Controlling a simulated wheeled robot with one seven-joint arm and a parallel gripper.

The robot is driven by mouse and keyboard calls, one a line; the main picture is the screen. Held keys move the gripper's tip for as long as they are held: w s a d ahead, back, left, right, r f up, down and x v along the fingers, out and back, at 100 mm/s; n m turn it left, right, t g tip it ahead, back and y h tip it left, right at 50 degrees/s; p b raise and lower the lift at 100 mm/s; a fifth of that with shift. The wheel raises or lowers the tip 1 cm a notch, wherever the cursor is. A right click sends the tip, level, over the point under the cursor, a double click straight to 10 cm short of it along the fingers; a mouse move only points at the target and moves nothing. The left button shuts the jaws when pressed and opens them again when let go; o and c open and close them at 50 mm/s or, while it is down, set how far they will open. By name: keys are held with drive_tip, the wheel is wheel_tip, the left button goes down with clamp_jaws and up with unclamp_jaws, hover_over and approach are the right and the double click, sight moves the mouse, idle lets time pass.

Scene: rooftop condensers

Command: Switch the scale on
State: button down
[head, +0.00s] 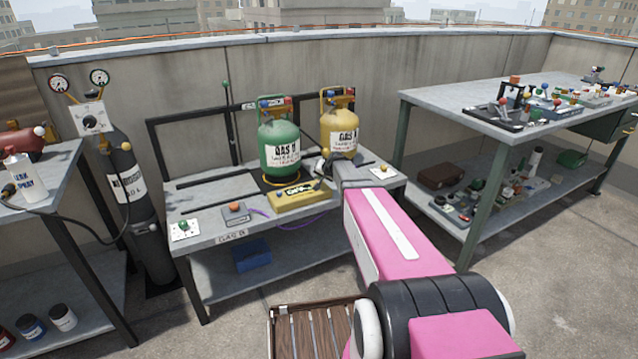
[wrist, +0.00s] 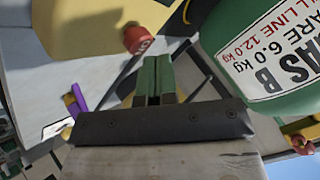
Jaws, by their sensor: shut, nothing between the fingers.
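The scale shows in the head view as a yellow box (head: 300,197) with a dark display, in front of the green GAS B cylinder (head: 279,140). A yellow surface at the top left of the wrist view (wrist: 85,35) appears to be its body. A red knob-like part (wrist: 137,38) with a white mark sits by its edge. My gripper (head: 326,168) is just right of the green cylinder, above the scale's right end. In the wrist view its fingertips (wrist: 153,66) are together and empty, apart from the red part. The cylinder's label (wrist: 278,55) fills the upper right.
A yellow cylinder (head: 339,128) stands right behind my gripper. A grey box with an orange-red button (head: 236,211) and a green-button plate (head: 184,229) lie left on the bench. A cluttered table (head: 455,110) stands right.

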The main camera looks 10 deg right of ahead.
drive_tip(key=shift+f, duration=0.6)
idle(0.9)
drive_tip(key=shift+r, duration=1)
drive_tip(key=shift+r, duration=0.15)
drive_tip(key=shift+r, duration=2.4)
